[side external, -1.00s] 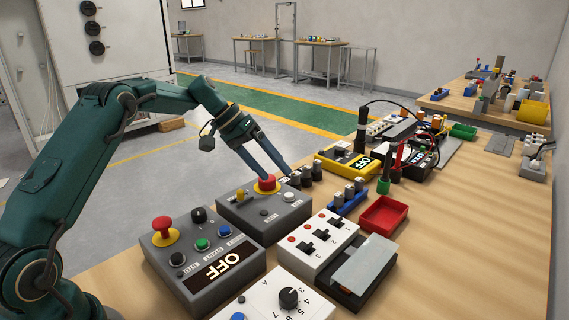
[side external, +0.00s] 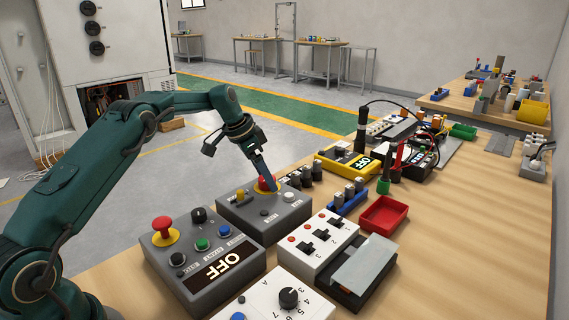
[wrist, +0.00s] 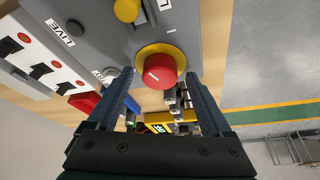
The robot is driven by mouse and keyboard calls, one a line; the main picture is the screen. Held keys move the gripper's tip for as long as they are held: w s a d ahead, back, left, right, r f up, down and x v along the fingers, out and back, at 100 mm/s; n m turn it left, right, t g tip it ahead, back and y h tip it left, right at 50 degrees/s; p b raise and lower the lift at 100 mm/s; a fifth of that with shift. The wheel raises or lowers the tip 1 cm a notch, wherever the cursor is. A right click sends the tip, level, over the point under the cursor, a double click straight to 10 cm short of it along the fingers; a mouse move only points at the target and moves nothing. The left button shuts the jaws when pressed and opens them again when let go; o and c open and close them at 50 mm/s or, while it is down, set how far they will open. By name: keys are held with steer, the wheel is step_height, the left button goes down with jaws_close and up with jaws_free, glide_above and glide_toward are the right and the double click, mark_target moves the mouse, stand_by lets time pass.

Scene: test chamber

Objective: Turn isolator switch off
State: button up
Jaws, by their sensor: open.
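The isolator switch (side external: 263,183) is a red rotary knob on a yellow ring, on top of a grey control box (side external: 236,211). My gripper (wrist: 159,74) is open, with gaps on both sides of the knob. In the side view my gripper (side external: 268,177) points down at the knob, and a finger hides part of it. How far the fingertips reach down beside the knob I cannot tell.
On the same box are a yellow toggle (side external: 240,196) and a light button (side external: 289,197). A grey box with a red mushroom button (side external: 164,228) and an OFF display stands nearer. A white switch box (side external: 322,240) and a red tray (side external: 384,214) stand to the right.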

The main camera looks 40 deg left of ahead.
jaws_close()
steer(key=n+y, duration=0.1)
steer(key=n, duration=0.3)
steer(key=n+y, duration=0.1)
steer(key=n, duration=0.1)
steer(key=shift+d+n+y, duration=0.25)
steer(key=shift+n+y, duration=0.05)
steer(key=n+y, duration=0.1)
steer(key=n, duration=0.2)
steer(key=shift+w+d, duration=0.1)
steer(key=shift+n+g+y, duration=0.4)
steer(key=shift+n+y, duration=0.3)
steer(key=shift+n, duration=1.1)
